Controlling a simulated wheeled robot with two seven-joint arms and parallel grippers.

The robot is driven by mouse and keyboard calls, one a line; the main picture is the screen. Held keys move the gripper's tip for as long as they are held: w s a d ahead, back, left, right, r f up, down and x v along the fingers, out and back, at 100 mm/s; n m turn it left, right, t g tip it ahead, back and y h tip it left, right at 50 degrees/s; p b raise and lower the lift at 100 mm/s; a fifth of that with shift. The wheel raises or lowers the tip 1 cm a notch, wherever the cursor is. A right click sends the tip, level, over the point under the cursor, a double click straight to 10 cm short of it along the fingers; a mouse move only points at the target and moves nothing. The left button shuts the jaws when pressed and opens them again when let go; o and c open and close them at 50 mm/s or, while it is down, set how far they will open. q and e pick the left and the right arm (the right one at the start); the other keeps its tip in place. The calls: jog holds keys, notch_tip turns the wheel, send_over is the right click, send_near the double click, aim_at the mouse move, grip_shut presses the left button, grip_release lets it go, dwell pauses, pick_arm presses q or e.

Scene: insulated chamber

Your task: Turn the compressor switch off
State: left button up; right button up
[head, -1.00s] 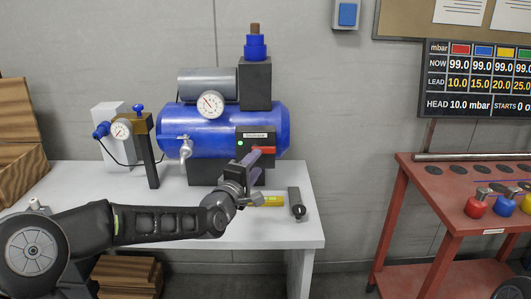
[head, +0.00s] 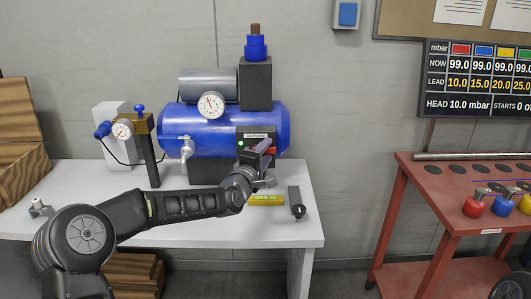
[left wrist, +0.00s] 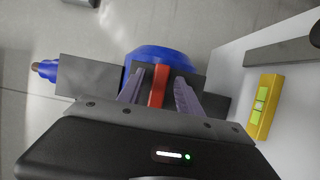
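The blue compressor (head: 205,128) stands on the white table with its dark switch box (head: 256,131) on the front right. A small green light (head: 241,142) is lit on the box. The red switch (head: 281,150) is partly hidden by my left gripper (head: 266,150) in the head view. In the left wrist view the red switch (left wrist: 158,86) lies between the two purple-grey fingers of my left gripper (left wrist: 159,78). The fingers are apart, with a visible gap on each side of the switch. My right gripper is not in view.
A yellow level (head: 266,200) and a grey bar-shaped tool (head: 296,202) lie on the white table (head: 245,228) below my gripper. A gauge and valve stand (head: 140,130) is at the left. A red cart (head: 445,190) stands at the right.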

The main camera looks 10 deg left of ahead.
pick_arm(q)
grip_shut()
jog(key=shift+m, duration=0.3)
dwell(0.5)
jog(key=shift+f+m+g, duration=0.25)
jog(key=shift+m+g, duration=0.15)
jog(key=shift+m, duration=0.3)
jog(key=shift+s+a+f+m+g+y+p, duration=0.15)
jog(key=shift+a+f+m+g+y+p, duration=0.65)
jog(key=shift+m+p, duration=1.65)
jog(key=shift+s+a+r+m+g+y+p, duration=0.15)
jog(key=shift+m+g+y+p, duration=0.3)
jog(key=shift+m+y+p, duration=2)
jog(key=shift+s+a+f+m+g+h+p, duration=0.15)
jog(key=shift+a+f+m+g+p, duration=0.6)
jog(key=shift+p, duration=3.25)
jog(key=shift+d+r, duration=0.2)
jog(key=shift+d, duration=0.05)
